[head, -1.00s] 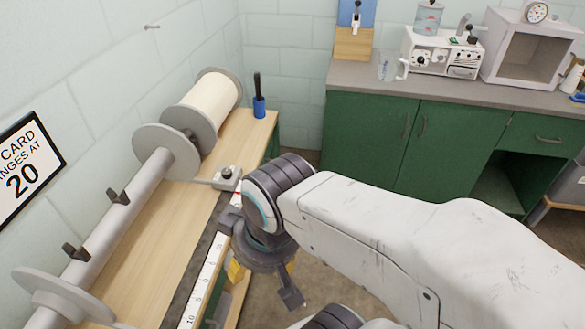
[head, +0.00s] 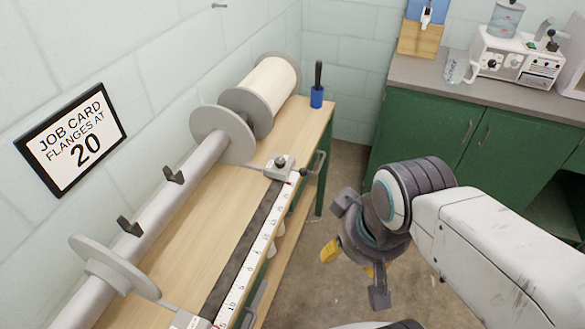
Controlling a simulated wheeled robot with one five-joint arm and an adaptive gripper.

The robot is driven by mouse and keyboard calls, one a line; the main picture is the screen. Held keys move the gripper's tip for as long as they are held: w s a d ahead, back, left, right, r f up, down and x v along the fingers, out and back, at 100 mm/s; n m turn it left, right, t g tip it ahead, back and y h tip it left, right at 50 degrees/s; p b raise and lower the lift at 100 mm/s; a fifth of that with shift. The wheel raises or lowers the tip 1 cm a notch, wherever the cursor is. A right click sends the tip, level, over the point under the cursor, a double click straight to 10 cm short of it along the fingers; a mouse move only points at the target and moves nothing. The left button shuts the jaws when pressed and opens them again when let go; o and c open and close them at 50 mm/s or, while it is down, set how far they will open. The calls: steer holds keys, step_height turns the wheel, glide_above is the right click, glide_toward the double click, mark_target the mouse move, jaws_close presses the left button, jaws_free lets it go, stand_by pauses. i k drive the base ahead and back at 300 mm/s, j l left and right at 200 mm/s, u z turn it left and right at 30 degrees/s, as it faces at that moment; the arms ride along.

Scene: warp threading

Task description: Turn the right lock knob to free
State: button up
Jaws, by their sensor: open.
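A thin arm links this block to the right flange disc (head: 224,134). Which way the knob is turned is too small to tell. My gripper (head: 350,260) has yellow fingertips and is open and empty. It hangs over the floor beside the bench, to the right of the knob and apart from it. Part of the fingers is hidden behind the gripper body.
A white ruler (head: 258,240) runs along the bench (head: 185,240). A left flange disc (head: 115,265) and a grey beam (head: 165,187) lie along the wall. A blue holder (head: 317,97) stands at the bench's far end. Green cabinets (head: 440,128) are at the back right.

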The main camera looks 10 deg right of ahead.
mark_target(280, 163)
steer(key=i+l+u, duration=0.65)
steer(key=l, duration=0.2)
steer(key=i, duration=0.05)
